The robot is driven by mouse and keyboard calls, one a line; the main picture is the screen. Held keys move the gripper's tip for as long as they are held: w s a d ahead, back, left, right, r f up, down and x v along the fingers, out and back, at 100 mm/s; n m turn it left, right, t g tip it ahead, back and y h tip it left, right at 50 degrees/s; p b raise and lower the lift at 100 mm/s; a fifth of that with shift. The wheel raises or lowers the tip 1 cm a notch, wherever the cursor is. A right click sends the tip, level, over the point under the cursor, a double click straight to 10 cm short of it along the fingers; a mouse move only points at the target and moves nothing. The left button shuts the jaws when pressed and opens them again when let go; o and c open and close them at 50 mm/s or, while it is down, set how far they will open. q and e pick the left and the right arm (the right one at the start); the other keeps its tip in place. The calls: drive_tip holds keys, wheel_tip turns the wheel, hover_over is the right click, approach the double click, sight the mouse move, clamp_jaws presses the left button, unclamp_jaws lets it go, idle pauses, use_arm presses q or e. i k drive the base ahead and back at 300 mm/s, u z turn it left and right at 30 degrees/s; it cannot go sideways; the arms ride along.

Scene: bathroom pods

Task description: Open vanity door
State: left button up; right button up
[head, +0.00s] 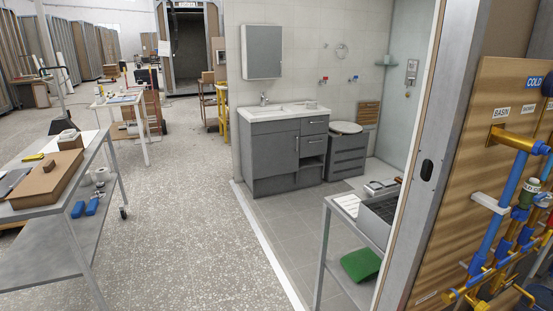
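The grey vanity (275,128) stands against the tiled wall of the pod, some distance ahead, with a white basin top (280,113) and a tap (264,99). Its wide door (270,153) is on the left side of the front and looks shut. A small upright handle (297,144) shows near the door's right edge. To the right of the door are drawers (314,128) with a handle, and an open niche (312,162) below them. Neither of my grippers is in view.
A low grey cabinet (346,158) with a round lid stands right of the vanity. A trolley (338,208) with a grey case is at the near right, beside the pod's wall edge (425,130). A workbench (60,220) is at left. The speckled floor (185,215) between is clear.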

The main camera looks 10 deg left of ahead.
sight(273, 154)
drive_tip(key=u, duration=0.65)
drive_tip(key=i, duration=4.95)
drive_tip(key=z, duration=2.4)
drive_tip(key=i, duration=2.3)
drive_tip(key=u, duration=1.65)
